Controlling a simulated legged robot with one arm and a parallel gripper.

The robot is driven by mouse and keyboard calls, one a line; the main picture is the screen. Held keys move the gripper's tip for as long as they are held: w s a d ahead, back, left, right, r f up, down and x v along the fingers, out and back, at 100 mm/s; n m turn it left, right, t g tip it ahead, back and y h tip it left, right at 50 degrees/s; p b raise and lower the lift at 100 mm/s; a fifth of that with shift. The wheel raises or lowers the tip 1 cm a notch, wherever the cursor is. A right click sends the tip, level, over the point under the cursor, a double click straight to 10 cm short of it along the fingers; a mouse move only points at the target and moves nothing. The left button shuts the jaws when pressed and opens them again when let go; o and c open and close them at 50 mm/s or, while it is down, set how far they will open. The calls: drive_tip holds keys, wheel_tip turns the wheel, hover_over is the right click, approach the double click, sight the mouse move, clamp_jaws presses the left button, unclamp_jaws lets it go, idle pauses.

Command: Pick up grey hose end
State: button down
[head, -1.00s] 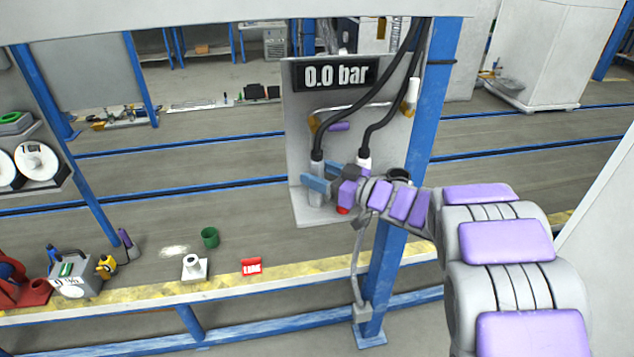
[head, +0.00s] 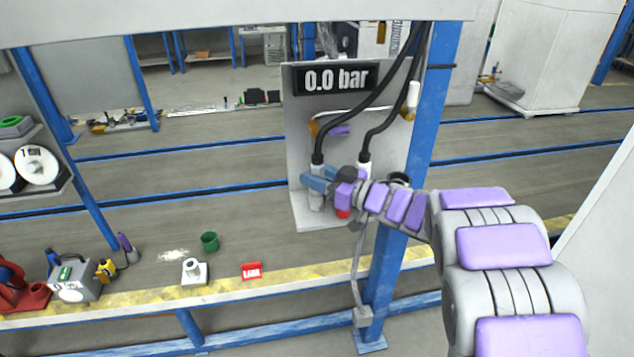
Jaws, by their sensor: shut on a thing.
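The grey hose end (head: 317,169) hangs at the lower end of the left black hose, in front of the grey panel (head: 299,130). It stands about upright above a grey fitting (head: 316,203) near the panel's foot. My gripper (head: 317,181) reaches in from the right with its blue fingers shut on the grey hose end. The fingers hide part of it, so I cannot tell if it still touches the fitting below. A second, whiter hose end (head: 364,172) hangs from the right black hose, just behind my wrist.
A display (head: 337,78) reads 0.0 bar. A blue post (head: 432,130) stands close to the right of the panel. A red valve part (head: 343,213) sits below my gripper. A green cup (head: 210,241), white block (head: 194,271) and red item (head: 251,271) stand on the bench to the left.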

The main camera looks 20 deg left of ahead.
wheel_tip(320, 180, up, 7)
drive_tip(key=p, duration=0.2)
drive_tip(key=shift+p, duration=0.3)
drive_tip(key=shift+s+r, duration=0.1)
drive_tip(key=shift+r, duration=0.05)
drive_tip(key=s+d+p, duration=0.3)
drive_tip(key=s+d, duration=0.6)
drive_tip(key=s, duration=0.5)
drive_tip(key=p, duration=1.6)
approach(317, 156)
drive_tip(key=shift+w+d+r, duration=0.75)
drive_tip(key=shift+w+d, duration=3.6)
drive_tip(key=shift+w, duration=1.9)
drive_tip(key=shift+f, duration=0.25)
